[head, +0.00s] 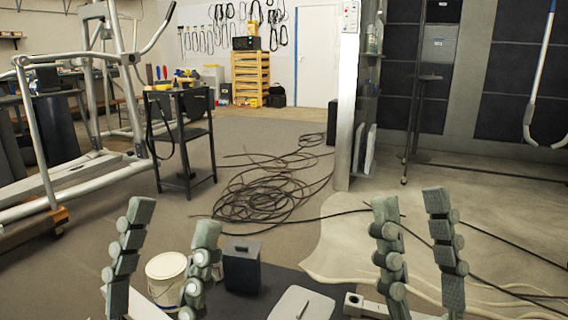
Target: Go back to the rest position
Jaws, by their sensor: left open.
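My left gripper (174,217) is in the lower left of the head view. Its two grey-green fingers point up and stand well apart, with nothing between the tips. My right gripper (410,202) is in the lower right, its fingers also up and apart, with nothing held between them. Both grippers are cut off by the bottom edge of the view, so my wrists are hidden.
A white bucket (165,268) and a dark box (242,268) stand on the floor beyond and beside my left gripper. A tangle of black cable (265,195) lies mid-floor. A black stand (184,140) and metal exercise frame (90,165) are at left. A pillar (347,110) stands right of centre.

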